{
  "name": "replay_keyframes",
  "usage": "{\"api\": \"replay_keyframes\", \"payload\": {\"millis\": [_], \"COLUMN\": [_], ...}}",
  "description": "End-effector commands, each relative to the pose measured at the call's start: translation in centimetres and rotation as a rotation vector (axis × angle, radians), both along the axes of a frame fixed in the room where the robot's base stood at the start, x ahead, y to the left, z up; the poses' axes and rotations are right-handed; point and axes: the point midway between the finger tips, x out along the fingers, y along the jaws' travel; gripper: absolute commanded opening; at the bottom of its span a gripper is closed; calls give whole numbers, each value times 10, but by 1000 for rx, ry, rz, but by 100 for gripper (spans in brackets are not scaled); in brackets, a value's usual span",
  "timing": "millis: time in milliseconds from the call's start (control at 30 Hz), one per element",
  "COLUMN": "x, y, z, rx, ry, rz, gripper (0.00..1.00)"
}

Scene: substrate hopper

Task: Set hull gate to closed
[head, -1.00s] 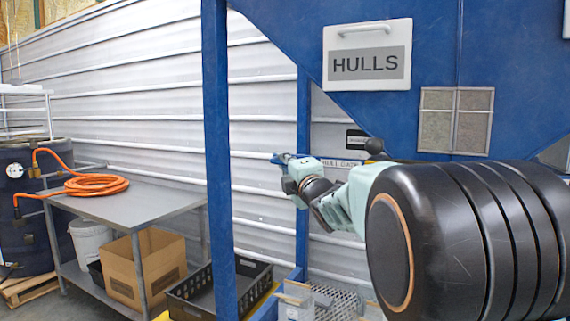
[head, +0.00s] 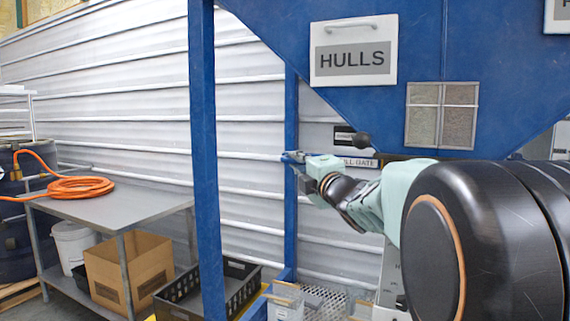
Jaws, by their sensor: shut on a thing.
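The hull gate (head: 360,163) is a slide under the blue hopper, with a white label reading "...LL GATE", partly covered by my arm. My gripper (head: 292,157) is at the left end of the gate, in front of the rear blue post. It is shut on the gate's outer end; the grip itself is small and mostly hidden by the fingers. The gate's right part is hidden behind my arm and the hopper's lower edge.
The blue hopper (head: 480,45) carries a HULLS sign (head: 353,28). A near blue post (head: 206,170) stands left of my gripper. A black ball knob (head: 362,140) is close above the gate label. A steel table (head: 120,205) with an orange hose (head: 75,188) and a black crate (head: 240,272) stand left.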

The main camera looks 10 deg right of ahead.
Motion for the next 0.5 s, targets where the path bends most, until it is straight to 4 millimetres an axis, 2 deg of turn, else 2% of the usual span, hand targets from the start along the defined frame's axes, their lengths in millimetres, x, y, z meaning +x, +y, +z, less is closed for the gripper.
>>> {"api": "replay_keyframes", "payload": {"millis": [100,133,267,500], "x": [0,0,0,0], "y": [-4,-4,-3,-2], "z": [-2,-2,-2,-1], "rx": [0,-1,0,0], "ry": [4,4,4,2], "rz": [-8,-8,-7,-4], "gripper": [0,14,28,28]}}
